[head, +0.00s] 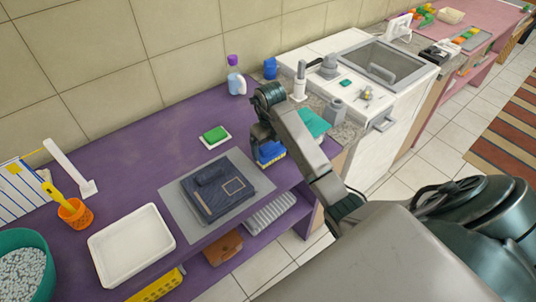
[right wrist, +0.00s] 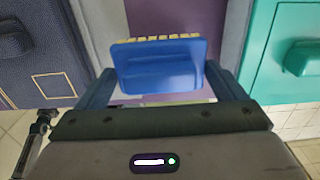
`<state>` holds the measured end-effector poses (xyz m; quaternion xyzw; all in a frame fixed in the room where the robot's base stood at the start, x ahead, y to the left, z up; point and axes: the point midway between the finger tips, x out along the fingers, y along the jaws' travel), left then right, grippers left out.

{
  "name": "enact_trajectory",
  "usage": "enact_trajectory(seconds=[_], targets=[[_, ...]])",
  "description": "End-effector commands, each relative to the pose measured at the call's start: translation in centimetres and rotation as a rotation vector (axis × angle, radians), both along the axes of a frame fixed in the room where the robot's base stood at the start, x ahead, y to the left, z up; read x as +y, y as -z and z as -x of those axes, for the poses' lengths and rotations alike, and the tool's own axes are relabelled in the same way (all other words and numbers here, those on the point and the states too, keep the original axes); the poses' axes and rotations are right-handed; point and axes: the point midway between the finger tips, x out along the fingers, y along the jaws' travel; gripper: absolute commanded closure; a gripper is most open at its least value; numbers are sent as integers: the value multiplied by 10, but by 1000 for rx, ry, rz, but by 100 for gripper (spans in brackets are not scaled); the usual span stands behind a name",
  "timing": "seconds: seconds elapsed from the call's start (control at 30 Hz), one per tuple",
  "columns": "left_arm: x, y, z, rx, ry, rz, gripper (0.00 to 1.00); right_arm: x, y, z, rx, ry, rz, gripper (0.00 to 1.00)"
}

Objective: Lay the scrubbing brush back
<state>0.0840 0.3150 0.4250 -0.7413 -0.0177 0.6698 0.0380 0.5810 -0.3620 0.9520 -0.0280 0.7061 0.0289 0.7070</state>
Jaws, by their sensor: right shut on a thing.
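The scrubbing brush (head: 270,153) has a blue body and yellow bristles, and it shows below my wrist in the head view. In the right wrist view the blue brush body (right wrist: 160,66) sits between the two fingers of my right gripper (right wrist: 163,80), with the bristles at its far edge. My right gripper (head: 265,138) is shut on it, over the right part of the purple table (head: 150,150). I cannot tell whether the brush touches the table. My arm hides part of the area around it. My left gripper is not in view.
A dark folded garment (head: 230,200) lies on a grey mat (head: 183,210) left of the brush. A green sponge (head: 215,134), a detergent bottle (head: 235,78), a white tray (head: 105,262) and an orange cup (head: 76,213) stand around.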

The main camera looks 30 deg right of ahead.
Motion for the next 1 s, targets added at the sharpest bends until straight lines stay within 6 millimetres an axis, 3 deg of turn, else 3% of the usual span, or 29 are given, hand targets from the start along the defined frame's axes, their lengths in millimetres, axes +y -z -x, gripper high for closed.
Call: enact_trajectory(seconds=[0.13,0.3,0.4,0.8,0.83,0.87,1.0], targets=[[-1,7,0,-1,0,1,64,0,2,-10,-1,1,0,31],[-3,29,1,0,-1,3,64,0,25,-9,0,1,1,31],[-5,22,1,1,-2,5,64,0,33,-8,3,1,0,31],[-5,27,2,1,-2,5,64,0,41,-9,0,1,1,31],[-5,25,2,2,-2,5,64,0,39,-9,0,1,1,4],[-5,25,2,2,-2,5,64,0,38,-9,0,1,1,0],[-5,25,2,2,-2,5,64,0,38,-9,0,1,0,0]])
